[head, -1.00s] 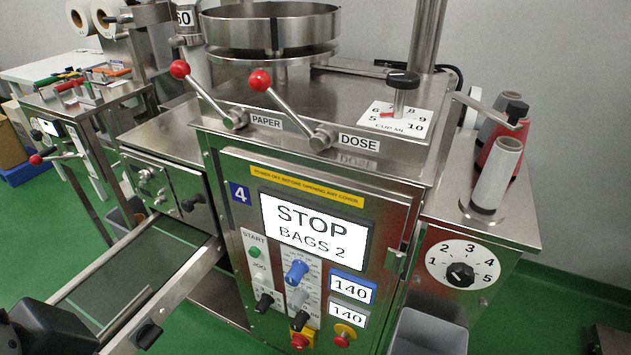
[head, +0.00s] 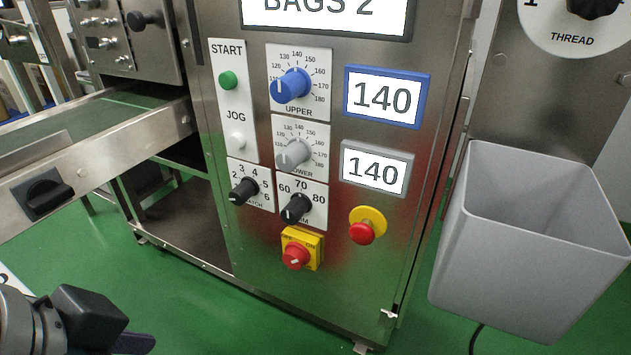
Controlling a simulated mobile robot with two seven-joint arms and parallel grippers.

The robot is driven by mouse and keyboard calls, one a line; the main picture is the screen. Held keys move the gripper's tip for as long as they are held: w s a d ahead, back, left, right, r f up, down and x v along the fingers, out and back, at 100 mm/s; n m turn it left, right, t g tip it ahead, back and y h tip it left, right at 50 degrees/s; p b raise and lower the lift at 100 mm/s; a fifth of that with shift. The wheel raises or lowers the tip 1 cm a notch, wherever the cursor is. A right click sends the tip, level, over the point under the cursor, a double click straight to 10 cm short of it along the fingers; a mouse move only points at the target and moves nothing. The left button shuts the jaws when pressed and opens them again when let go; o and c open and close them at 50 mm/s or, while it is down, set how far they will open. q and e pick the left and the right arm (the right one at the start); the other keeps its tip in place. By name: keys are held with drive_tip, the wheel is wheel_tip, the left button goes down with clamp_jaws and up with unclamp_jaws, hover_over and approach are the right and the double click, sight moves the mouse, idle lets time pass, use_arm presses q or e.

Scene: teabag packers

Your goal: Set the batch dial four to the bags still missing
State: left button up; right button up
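The batch dial (head: 244,190) is a small black knob on a white plate low on machine four's front panel. Figures from 2 to 6 show around it, and its label is partly hidden by the knob. Its light mark seems to point to the lower left, but is too small to read surely. The display (head: 330,12) above is cut by the top edge and reads BAGS 2. My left gripper (head: 118,338) is at the bottom left corner, partly out of frame, well apart from the dial; its fingers cannot be made out clearly. My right gripper is not in view.
Close to the dial are the dark 60-70-80 knob (head: 296,207), the grey LOWER knob (head: 293,156), the blue UPPER knob (head: 290,86) and the red power switch (head: 296,256). A conveyor (head: 95,160) juts out left. A grey bin (head: 450,250) stands right.

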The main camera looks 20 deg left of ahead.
use_arm(q)
drive_tip(key=w+a+f+t+b, duration=0.2)
drive_tip(key=w+f+b, duration=0.2)
drive_tip(key=f+b, duration=0.5)
drive_tip(key=m+t+h+b, duration=0.2)
drive_tip(key=t+b, duration=0.3)
drive_tip(key=t, duration=0.6)
approach(235, 199)
drive_tip(key=w+b, duration=0.1)
drive_tip(key=w, duration=0.1)
drive_tip(key=w+b, duration=0.2)
drive_tip(key=w, duration=0.1)
drive_tip(key=w+d+b, duration=0.1)
drive_tip(key=w, duration=0.2)
drive_tip(key=shift+f, duration=0.1)
drive_tip(key=shift+w+b, duration=0.55)
drive_tip(key=shift+w, duration=0.15)
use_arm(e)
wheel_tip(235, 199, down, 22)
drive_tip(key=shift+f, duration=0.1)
use_arm(q)
clamp_jaws()
